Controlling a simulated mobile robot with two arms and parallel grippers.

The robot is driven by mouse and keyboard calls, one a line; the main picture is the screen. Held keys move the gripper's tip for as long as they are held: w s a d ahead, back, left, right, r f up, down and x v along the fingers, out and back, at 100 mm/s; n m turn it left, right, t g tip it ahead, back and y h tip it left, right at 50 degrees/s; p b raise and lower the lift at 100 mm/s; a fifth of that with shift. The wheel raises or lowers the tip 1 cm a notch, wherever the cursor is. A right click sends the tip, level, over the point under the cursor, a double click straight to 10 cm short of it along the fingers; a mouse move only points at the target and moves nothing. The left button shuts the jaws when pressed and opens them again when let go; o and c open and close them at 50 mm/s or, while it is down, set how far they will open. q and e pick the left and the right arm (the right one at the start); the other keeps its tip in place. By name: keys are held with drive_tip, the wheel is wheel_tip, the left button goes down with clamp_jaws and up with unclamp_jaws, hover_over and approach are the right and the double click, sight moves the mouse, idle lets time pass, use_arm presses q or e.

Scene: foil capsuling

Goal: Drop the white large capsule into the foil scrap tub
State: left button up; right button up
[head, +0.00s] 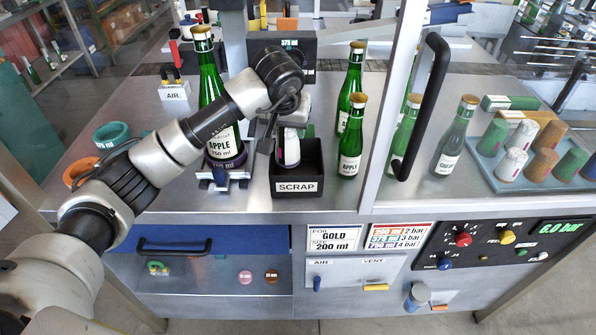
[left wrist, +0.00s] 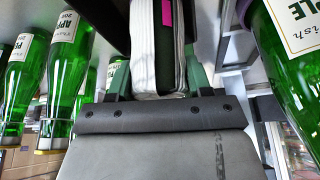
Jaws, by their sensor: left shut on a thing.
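The white capsule (head: 290,152), with a pink mark, is upright in my left gripper (head: 289,130). It is at the black foil scrap tub (head: 297,187), which is labelled SCRAP, and its lower end appears to be inside the tub's opening. In the left wrist view the capsule (left wrist: 154,50) shows white sides, a dark band and a pink tab, between the two green fingers of my left gripper (left wrist: 155,82). The tub's floor is hidden. My right gripper is not in view.
A green APPLE bottle (head: 219,145) stands in a holder left of the tub. More green bottles (head: 350,140) stand close on its right. A door frame with a black handle (head: 424,100) rises at right. A blue tray (head: 490,172) holds several coloured capsules.

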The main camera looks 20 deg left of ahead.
use_arm(q)
wheel_tip(320, 180, down, 3)
drive_tip(key=shift+w+r+b, duration=0.1)
drive_tip(key=shift+r+b, duration=0.1)
drive_tip(key=shift+b, duration=0.2)
drive_tip(key=shift+f, duration=0.5)
drive_tip(key=o, duration=0.7)
drive_tip(key=shift+w, duration=0.1)
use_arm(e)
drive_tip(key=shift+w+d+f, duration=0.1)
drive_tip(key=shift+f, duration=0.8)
use_arm(q)
drive_tip(key=shift+r, duration=0.1)
